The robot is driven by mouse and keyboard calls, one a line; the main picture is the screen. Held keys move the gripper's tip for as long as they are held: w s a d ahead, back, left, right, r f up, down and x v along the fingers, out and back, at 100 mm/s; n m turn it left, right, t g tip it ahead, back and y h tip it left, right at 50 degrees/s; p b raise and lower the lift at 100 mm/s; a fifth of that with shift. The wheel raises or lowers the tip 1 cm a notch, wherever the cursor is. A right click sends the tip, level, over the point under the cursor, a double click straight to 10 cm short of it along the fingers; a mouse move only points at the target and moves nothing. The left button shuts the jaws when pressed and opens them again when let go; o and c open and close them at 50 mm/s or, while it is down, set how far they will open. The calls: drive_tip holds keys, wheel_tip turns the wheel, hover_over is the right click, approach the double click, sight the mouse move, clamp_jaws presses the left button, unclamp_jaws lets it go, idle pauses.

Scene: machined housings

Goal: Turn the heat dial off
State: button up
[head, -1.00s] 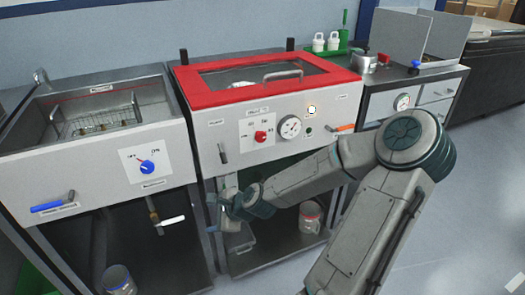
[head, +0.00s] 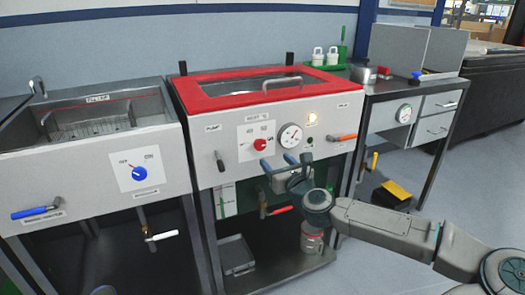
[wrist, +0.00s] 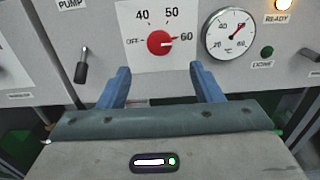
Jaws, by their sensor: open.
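The heat dial (head: 260,144) is a red round knob on a white plate, on the front panel of the middle, red-lidded unit. In the wrist view the dial (wrist: 160,43) has OFF at its left, 40 and 50 above and 60 at its right. Its pale pointer mark is turned right, toward 60. My gripper (head: 278,163) is just below and right of the dial in the head view. In the wrist view my gripper (wrist: 160,67) has its two blue fingers spread apart with nothing between them. The dial shows between and beyond the fingertips, and I see no contact.
A temperature gauge (wrist: 228,34) is right of the dial, with the lit READY lamp (wrist: 282,5) beyond it. A dark PUMP lever (wrist: 82,66) is at the left. An orange-handled lever (head: 342,137) is at the right. A blue knob (head: 139,173) is on the left unit.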

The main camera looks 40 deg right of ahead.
sight(261, 146)
drive_tip(key=b+x, duration=0.2)
drive_tip(key=x, duration=0.8)
drive_tip(key=shift+w+a, duration=0.1)
drive_tip(key=shift+w, duration=0.1)
drive_tip(key=c, duration=1)
